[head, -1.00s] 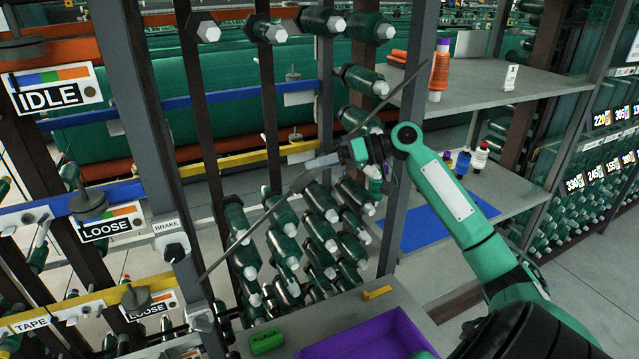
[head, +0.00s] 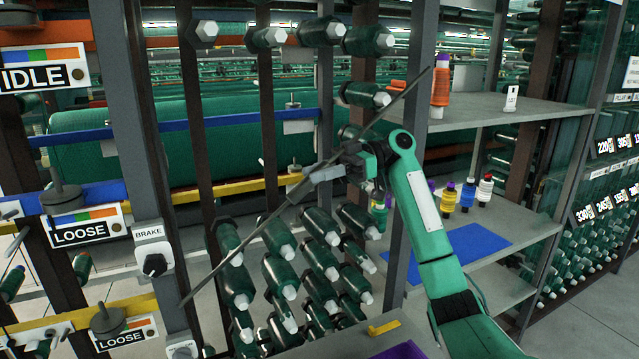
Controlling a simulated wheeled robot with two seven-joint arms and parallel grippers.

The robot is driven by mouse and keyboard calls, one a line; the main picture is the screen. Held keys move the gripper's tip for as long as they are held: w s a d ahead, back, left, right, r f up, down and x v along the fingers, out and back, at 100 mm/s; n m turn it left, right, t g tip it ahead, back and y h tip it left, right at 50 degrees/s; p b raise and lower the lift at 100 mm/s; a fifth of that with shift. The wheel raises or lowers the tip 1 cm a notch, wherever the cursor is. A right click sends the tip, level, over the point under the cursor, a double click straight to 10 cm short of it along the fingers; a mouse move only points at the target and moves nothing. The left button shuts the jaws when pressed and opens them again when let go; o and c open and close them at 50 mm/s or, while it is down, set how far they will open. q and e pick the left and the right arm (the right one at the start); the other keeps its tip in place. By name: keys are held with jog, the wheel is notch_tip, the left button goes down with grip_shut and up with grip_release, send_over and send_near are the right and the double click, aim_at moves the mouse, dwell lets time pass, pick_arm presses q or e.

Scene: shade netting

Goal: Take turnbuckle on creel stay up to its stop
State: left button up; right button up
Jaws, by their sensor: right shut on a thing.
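The creel stay (head: 228,260) is a thin dark rod running diagonally across the front of the creel, from low left to the upper right post. The turnbuckle (head: 297,193) is a small dark body on the stay near its middle. My right gripper (head: 308,181) reaches in from the right, its grey fingers shut on the turnbuckle. The fingers cover much of it, so its threads and stop cannot be made out. My left gripper is not in view.
Grey uprights (head: 408,160) stand close to my right arm. Green bobbins (head: 320,260) sit behind and below the stay. A brake switch (head: 154,255) is at left. Shelves (head: 500,105) with spools and a blue mat (head: 446,250) are at right.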

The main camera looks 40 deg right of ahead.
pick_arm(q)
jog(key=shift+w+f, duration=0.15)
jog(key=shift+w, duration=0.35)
pick_arm(e)
jog(key=shift+n, duration=0.6)
pick_arm(q)
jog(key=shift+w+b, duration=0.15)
jog(key=shift+b, duration=0.15)
pick_arm(e)
jog(key=o, duration=1)
